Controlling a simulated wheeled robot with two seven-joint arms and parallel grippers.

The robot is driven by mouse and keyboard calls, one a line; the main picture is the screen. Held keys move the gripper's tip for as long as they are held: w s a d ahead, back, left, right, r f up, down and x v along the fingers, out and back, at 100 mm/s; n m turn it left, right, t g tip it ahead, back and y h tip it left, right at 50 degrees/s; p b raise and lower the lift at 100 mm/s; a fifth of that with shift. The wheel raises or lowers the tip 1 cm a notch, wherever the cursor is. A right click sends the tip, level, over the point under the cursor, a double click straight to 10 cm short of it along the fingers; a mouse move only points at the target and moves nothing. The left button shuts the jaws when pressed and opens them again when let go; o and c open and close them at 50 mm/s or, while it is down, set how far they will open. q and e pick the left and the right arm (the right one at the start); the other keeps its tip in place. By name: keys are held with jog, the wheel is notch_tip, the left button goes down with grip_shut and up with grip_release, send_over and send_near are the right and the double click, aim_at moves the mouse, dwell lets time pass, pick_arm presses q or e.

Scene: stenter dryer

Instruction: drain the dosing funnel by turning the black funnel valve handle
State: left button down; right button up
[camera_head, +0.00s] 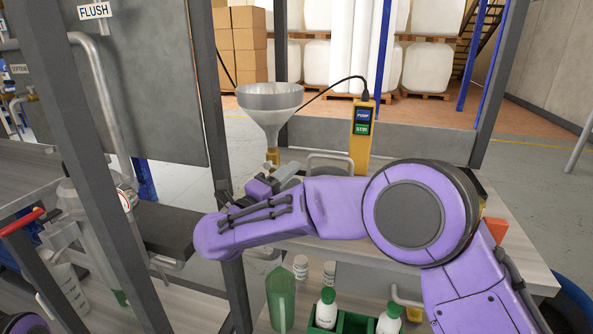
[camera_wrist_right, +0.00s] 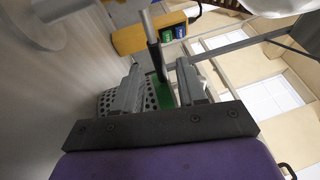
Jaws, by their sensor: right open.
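The dosing funnel (camera_head: 270,100) is a grey metal cone above the bench, with a brass valve (camera_head: 272,156) under its spout. My right gripper (camera_head: 285,176) is just below and in front of this valve, reaching in from the right. In the right wrist view my right gripper (camera_wrist_right: 160,85) is open, with one finger on each side. A dark bar, which looks like the black valve handle (camera_wrist_right: 153,45), runs down into the gap between the fingers. I cannot tell whether either finger touches it. The handle is hidden in the head view. My left gripper is not clearly visible.
A yellow control box (camera_head: 361,140) with blue and green buttons stands right of the funnel. Dark frame posts (camera_head: 209,90) rise left of my right arm. Green bottles (camera_head: 281,300) stand on the lower shelf. A perforated holder (camera_wrist_right: 105,104) shows behind the fingers.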

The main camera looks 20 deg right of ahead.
jog(key=shift+x, duration=1.35)
grip_shut()
jog(key=shift+r, duration=0.15)
jog(key=shift+a+r+n+t+p, duration=0.1)
jog(key=shift+r+n+t+p, duration=0.5)
jog(key=shift+n+p, duration=0.3)
jog(key=n, duration=0.1)
jog(key=r+n+p, duration=0.1)
jog(key=shift+w+a+r+n+t+p, duration=0.1)
jog(key=shift+a+r+n+t+p, duration=0.1)
jog(key=shift+n+t+p, duration=0.15)
jog(key=shift+w+a+r+n+t+y+p, duration=0.1)
jog(key=shift+r+n+t+p, duration=0.25)
jog(key=shift+n, duration=0.35)
jog(key=shift+w+a+r+n+t+y+p, duration=0.1)
jog(key=shift+r+n+t+p, duration=0.1)
jog(key=shift+n+t, duration=0.45)
jog(key=shift+w+a+r+n+t+y+p, duration=0.1)
jog(key=shift+r+n+t+p, duration=0.15)
jog(key=shift+n, duration=0.55)
